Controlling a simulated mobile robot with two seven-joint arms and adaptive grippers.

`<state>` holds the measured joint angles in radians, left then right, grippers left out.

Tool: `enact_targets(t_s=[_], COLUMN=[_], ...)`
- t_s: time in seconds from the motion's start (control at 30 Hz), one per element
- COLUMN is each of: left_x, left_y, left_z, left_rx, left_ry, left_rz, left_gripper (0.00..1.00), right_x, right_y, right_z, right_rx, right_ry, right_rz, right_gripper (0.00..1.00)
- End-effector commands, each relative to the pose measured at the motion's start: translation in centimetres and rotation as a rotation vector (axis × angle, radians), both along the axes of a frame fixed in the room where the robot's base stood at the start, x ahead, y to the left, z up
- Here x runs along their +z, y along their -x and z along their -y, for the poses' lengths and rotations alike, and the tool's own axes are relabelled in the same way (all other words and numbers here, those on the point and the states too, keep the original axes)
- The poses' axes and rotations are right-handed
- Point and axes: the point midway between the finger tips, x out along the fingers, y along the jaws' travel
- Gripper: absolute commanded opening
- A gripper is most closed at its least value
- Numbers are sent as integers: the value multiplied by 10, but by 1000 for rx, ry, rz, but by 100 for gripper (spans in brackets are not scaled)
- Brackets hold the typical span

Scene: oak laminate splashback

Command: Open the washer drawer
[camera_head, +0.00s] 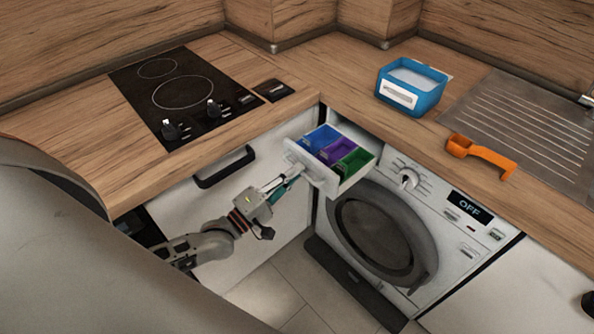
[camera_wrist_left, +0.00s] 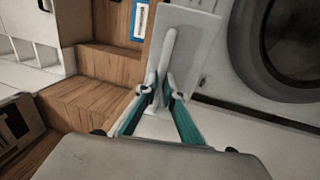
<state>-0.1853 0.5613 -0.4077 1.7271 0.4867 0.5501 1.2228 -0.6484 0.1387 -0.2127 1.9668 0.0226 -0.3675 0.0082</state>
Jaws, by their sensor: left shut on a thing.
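The washer drawer (camera_head: 323,177) is pulled out from the upper left of the washing machine (camera_head: 447,226). Its blue, purple and green compartments show from above in the head view. My left gripper (camera_head: 297,172) is at the drawer's white front, shut on its handle. In the left wrist view the teal-sided fingers (camera_wrist_left: 161,100) close around the pale handle bar (camera_wrist_left: 167,58) on the drawer front (camera_wrist_left: 192,42). My right gripper is in neither view.
A blue box (camera_head: 412,88) and an orange scoop (camera_head: 480,153) are on the wooden counter above the washer. A black hob (camera_head: 183,92) is at the left. A cabinet door with a black handle (camera_head: 225,168) is beside my left arm. Floor shows below the drawer.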

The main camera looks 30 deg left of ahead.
Motion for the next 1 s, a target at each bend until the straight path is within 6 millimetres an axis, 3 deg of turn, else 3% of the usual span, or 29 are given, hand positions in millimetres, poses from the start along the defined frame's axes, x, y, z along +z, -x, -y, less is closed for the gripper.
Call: enact_targets(t_s=[0.13, 0.2, 0.23, 0.67, 1.0], left_x=[0, 0, 0, -2, -14], left_y=[0, 0, 0, 6, 63], left_z=[0, 0, 0, -2, -22], left_rx=[0, 0, 0, 0, -2], left_ry=[0, 0, 0, -2, -2], left_rz=[-1, -1, -1, -2, -6], left_gripper=[0, 21, 25, 25, 25], right_x=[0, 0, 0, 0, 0], right_y=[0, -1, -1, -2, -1], right_z=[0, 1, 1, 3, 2], right_rx=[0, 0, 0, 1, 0], right_ry=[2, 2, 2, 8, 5], right_rz=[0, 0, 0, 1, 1], right_gripper=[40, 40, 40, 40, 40])
